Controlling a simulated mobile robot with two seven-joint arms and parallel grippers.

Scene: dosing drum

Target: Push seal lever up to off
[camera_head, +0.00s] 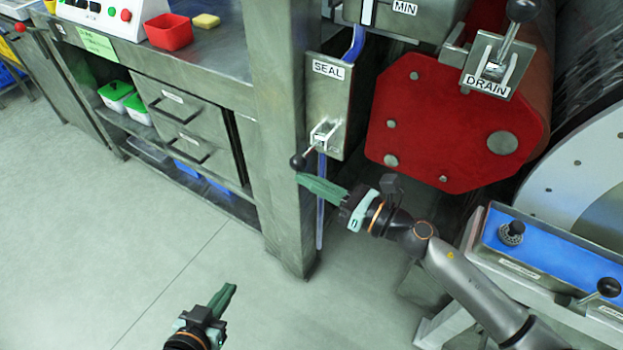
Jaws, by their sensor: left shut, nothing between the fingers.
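The seal lever has a black ball knob (298,161) on a short rod, which slants down and left from a pale bracket on the steel panel labelled SEAL (328,95). My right gripper (301,178) reaches in from the right with its green fingertips just below the knob. I cannot tell whether they touch it. Its fingers overlap in this view, so any opening between them is hidden. My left gripper (230,290) is shut and empty, low over the floor at the bottom of the picture, well away from the lever.
A blue tube (321,200) hangs down below the panel, behind my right gripper. A steel post (277,130) stands left of the panel. A red drum plate (455,130) and the DRAIN lever (505,45) are to the right. The floor on the left is clear.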

